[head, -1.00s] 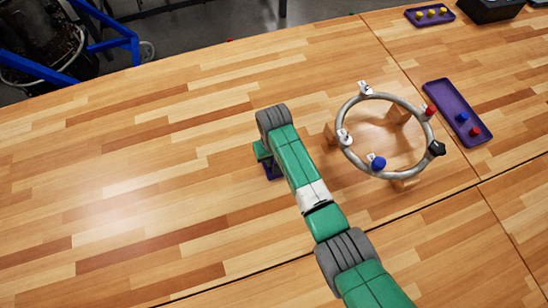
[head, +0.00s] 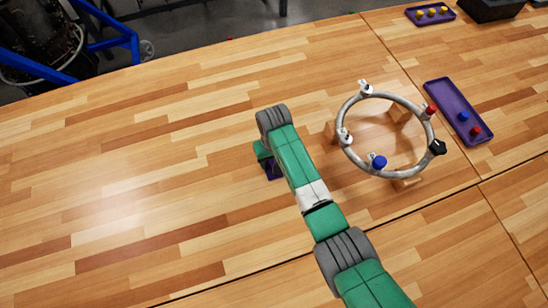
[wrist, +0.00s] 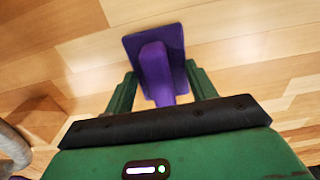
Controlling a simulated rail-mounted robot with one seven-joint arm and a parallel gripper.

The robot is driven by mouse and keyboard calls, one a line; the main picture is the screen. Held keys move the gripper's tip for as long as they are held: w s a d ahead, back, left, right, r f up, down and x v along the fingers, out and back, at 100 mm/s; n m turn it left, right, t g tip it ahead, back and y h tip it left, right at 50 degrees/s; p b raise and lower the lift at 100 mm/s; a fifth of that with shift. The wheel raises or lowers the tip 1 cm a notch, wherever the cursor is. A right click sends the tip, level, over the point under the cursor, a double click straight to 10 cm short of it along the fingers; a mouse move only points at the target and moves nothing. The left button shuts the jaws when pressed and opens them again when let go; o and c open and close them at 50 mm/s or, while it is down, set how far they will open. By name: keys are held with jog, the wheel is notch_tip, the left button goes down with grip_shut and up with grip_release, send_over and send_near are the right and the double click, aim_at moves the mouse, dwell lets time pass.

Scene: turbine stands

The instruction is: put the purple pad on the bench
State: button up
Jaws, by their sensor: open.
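The purple pad (wrist: 172,44) shows in the wrist view as a flat plate with a raised purple handle towards me. It appears to lie on the wooden bench (wrist: 230,30), though I cannot tell exact contact. My gripper (wrist: 160,85) is open, with one green finger on each side of the handle and a gap visible on the sides. In the head view a small part of the purple pad (head: 275,170) shows beside my arm; the rest is hidden behind it. My gripper (head: 264,160) is mostly hidden there too.
A grey ring (head: 345,150) on wooden blocks, with coloured fittings, stands just right of my arm. A purple tray (head: 440,97) with a blue and a red piece lies farther right. Another purple tray (head: 412,17) holds yellow pieces at the back. The bench's left side is clear.

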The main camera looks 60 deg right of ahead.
jog(key=shift+r, duration=0.1)
notch_tip(320, 180, up, 7)
jog(key=p, duration=0.7)
